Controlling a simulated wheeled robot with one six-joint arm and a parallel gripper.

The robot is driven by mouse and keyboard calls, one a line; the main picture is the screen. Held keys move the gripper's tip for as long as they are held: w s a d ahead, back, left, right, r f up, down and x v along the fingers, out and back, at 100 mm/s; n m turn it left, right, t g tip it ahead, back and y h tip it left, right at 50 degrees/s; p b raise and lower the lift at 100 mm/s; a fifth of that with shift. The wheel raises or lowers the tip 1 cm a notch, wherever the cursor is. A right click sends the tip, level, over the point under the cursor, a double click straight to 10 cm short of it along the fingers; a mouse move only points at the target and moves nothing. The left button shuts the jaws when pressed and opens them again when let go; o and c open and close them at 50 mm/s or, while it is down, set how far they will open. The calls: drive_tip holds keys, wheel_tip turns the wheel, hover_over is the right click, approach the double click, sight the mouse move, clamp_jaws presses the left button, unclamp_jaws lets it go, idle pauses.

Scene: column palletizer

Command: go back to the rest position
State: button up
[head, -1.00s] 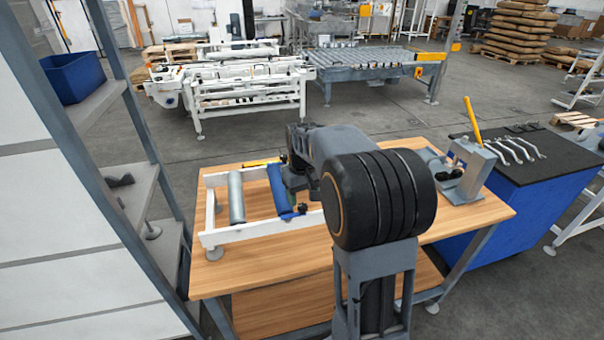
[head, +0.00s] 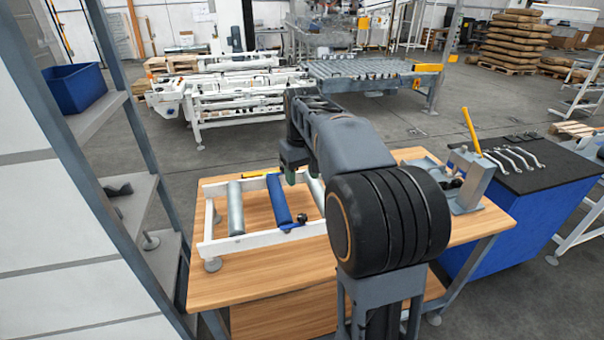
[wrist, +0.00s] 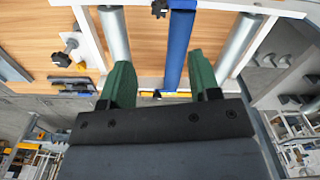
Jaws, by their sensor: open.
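My gripper (wrist: 160,85) shows in the wrist view with its two green fingers spread apart and nothing between them at the tips. The blue roller (wrist: 178,50) lies beyond the fingers, in the gap as seen from the wrist. In the head view my gripper (head: 292,164) is partly hidden by my arm and is above the far side of the white roller frame (head: 262,242). The blue roller (head: 279,202) sits in that frame between a grey roller (head: 236,208) on the left and another grey roller (head: 315,192), partly hidden by my arm.
The frame stands on a wooden table (head: 270,282). A grey fixture (head: 470,180) with a yellow handle is at the table's right. A blue cabinet (head: 530,225) holding several wrenches stands further right. A shelf (head: 150,210) with a blue bin (head: 75,88) is at the left.

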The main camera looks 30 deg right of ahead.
drive_tip(key=shift+w, duration=0.1)
drive_tip(key=s+a+f+t, duration=0.2)
drive_tip(key=s+a+f, duration=0.2)
drive_tip(key=s, duration=0.4)
drive_tip(key=s+a+f+t, duration=0.2)
drive_tip(key=s+a+f, duration=0.2)
drive_tip(key=s, duration=0.4)
drive_tip(key=shift+s+a, duration=0.35)
drive_tip(key=shift+a, duration=0.3)
